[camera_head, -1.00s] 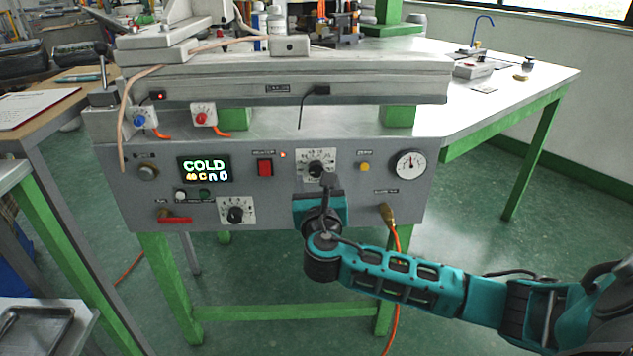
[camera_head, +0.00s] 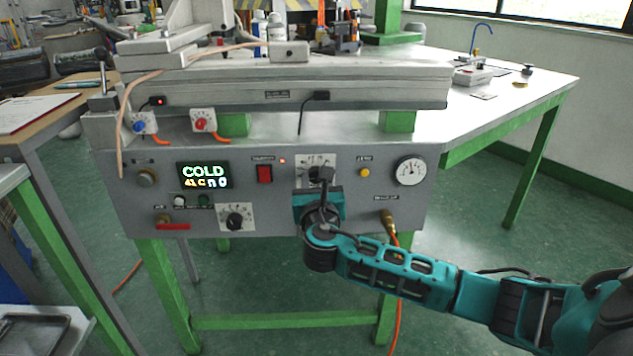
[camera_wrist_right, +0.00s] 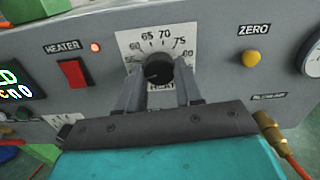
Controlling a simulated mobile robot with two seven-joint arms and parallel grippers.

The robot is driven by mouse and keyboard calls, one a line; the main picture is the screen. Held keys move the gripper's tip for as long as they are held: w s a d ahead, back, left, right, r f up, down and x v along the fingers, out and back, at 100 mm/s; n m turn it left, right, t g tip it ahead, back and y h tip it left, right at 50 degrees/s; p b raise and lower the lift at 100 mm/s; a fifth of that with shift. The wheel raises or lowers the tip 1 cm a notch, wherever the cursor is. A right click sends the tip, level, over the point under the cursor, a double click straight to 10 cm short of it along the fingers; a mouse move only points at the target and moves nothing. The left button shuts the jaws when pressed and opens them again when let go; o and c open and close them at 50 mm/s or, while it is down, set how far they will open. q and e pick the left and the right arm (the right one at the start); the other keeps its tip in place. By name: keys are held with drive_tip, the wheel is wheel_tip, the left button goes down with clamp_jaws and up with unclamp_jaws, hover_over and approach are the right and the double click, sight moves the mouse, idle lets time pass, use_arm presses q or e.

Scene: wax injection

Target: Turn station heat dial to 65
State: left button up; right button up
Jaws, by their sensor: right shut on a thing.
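The heat dial is a black knob (camera_wrist_right: 158,72) on a white scale plate (camera_wrist_right: 130,42) marked 55 to 80, on the station's grey front panel (camera_head: 270,210). In the right wrist view, my right gripper (camera_wrist_right: 160,85) is shut on the knob, one finger on each side. The knob's pointer looks turned to the lower left, but its exact reading is unclear. In the head view, my right gripper (camera_head: 318,185) covers the knob's lower part. My left gripper is out of view.
A red heater switch (camera_head: 264,173) with a lit lamp is left of the dial. A yellow zero button (camera_head: 365,172) and a round gauge (camera_head: 409,171) are to the right. A second dial (camera_head: 236,217) is lower left. A brass hose fitting (camera_head: 388,219) is close right of my gripper.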

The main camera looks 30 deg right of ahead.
drive_tip(key=c, duration=0.3)
